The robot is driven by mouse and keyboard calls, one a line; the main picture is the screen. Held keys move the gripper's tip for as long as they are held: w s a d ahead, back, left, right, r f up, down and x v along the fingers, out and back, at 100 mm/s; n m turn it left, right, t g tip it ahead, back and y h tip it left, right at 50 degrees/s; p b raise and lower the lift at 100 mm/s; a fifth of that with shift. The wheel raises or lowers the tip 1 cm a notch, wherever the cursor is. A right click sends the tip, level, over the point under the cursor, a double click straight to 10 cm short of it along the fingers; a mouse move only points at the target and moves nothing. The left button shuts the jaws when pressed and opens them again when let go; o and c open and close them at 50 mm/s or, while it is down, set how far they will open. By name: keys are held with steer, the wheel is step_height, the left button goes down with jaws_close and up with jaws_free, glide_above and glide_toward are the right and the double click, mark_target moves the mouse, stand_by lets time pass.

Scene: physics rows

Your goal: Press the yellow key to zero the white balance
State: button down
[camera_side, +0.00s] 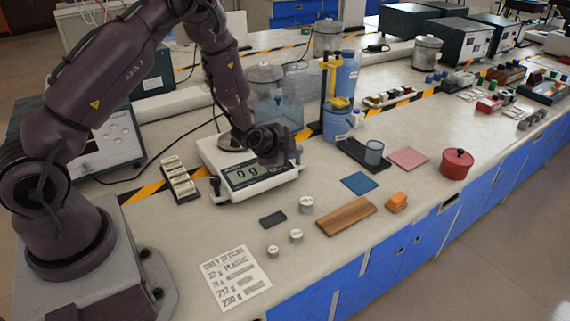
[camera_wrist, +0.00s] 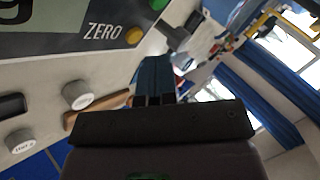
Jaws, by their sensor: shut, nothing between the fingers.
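The white balance (camera_side: 232,192) stands on the bench, and its display (camera_side: 246,173) reads "0 g". The yellow key (camera_wrist: 134,36) shows in the wrist view beside the word ZERO on the balance's front panel. In the side view my gripper covers that part of the panel, so I cannot see the key there. My gripper (camera_side: 277,163) is low over the right end of the panel. In the wrist view its fingers (camera_wrist: 155,64) are together and empty, just below and right of the key in the picture. I cannot tell whether they touch anything.
Metal weights (camera_side: 306,205), a dark slab (camera_side: 272,220) and a wooden block (camera_side: 346,217) lie in front of the balance. A black rack (camera_side: 180,182) stands left of it. A blue bottle (camera_side: 337,124) and yellow stand (camera_side: 326,92) are behind. A red pot (camera_side: 456,165) is right.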

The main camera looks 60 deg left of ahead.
steer(key=shift+d+r, duration=0.25)
steer(key=shift+r, duration=0.9)
steer(key=shift+d+r, duration=0.2)
steer(key=shift+r, duration=0.95)
steer(key=shift+s+f+n, duration=0.25)
steer(key=shift+n, duration=0.05)
steer(key=s+d+n+g, duration=0.2)
steer(key=s+n+g, duration=0.25)
steer(key=s, duration=0.25)
steer(key=s+d+r+n+h, duration=0.1)
steer(key=s+d+r+n, duration=0.1)
steer(key=s+d+r, duration=0.3)
steer(key=s+d+r+n+h, duration=0.1)
steer(key=s+d+r, duration=0.3)
steer(key=s+r, duration=1)
step_height(320, 180, up, 5)
steer(key=shift+s+d+f+n+t+h, duration=0.1)
steer(key=shift+s+d+n+t+h, duration=0.15)
steer(key=shift+d+n+t+h, duration=0.15)
